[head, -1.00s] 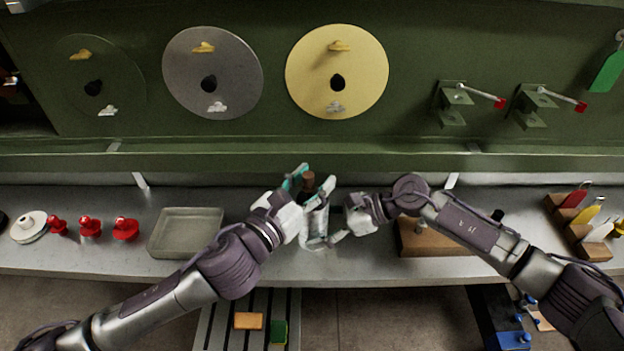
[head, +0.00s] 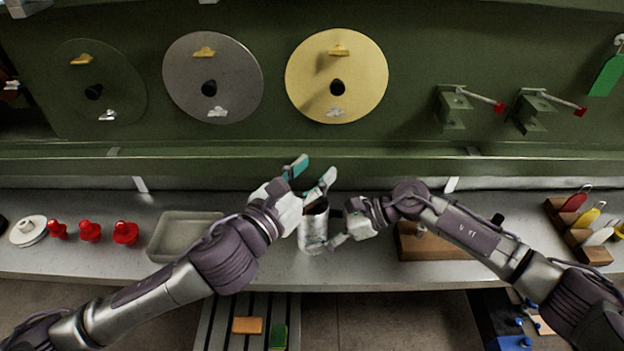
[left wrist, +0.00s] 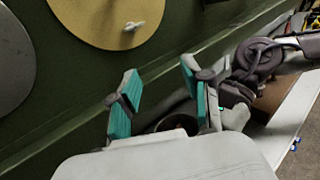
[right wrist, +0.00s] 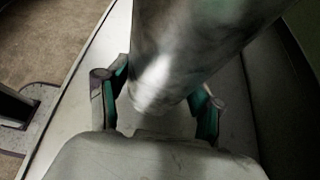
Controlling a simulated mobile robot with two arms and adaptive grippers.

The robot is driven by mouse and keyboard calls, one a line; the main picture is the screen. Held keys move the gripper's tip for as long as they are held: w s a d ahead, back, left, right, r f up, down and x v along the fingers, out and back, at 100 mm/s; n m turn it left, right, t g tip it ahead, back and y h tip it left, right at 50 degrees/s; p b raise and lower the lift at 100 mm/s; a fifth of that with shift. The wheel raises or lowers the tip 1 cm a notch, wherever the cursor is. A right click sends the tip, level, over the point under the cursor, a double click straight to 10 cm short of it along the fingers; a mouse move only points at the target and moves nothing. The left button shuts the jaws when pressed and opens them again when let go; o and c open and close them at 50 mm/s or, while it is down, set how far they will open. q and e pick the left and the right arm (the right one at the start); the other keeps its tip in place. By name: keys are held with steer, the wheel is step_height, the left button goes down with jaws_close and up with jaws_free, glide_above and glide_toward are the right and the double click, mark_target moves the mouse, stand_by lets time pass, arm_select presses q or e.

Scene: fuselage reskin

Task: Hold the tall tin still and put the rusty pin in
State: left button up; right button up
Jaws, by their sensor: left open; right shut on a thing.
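The tall tin (head: 313,232), a grey metal cylinder, stands upright on the bench ledge in the head view. My right gripper (head: 337,228) is shut on its side from the right; the tin's wall (right wrist: 185,50) fills the space between the fingers in the right wrist view. My left gripper (head: 312,174) is open and empty above the tin's mouth, with its teal pads apart. In the left wrist view, the tin's dark mouth (left wrist: 178,124) shows beyond the open fingers. The rusty pin cannot be made out; only dark reddish brown shows inside the rim.
A shallow grey tray (head: 165,254) lies left of the tin, with several red knobs (head: 90,231) farther left. A wooden block (head: 425,246) sits to the right, partly behind my right arm. A green wall with discs (head: 352,65) rises behind.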

arm_select(q)
step_height(320, 180, up, 5)
steer(key=shift+r, duration=0.1)
stand_by(0.5)
arm_select(e)
steer(key=o, duration=0.9)
steer(key=shift+o, duration=0.2)
steer(key=v, duration=1.2)
arm_select(q)
steer(key=shift+s, duration=0.1)
arm_select(e)
steer(key=shift+s+f, duration=0.1)
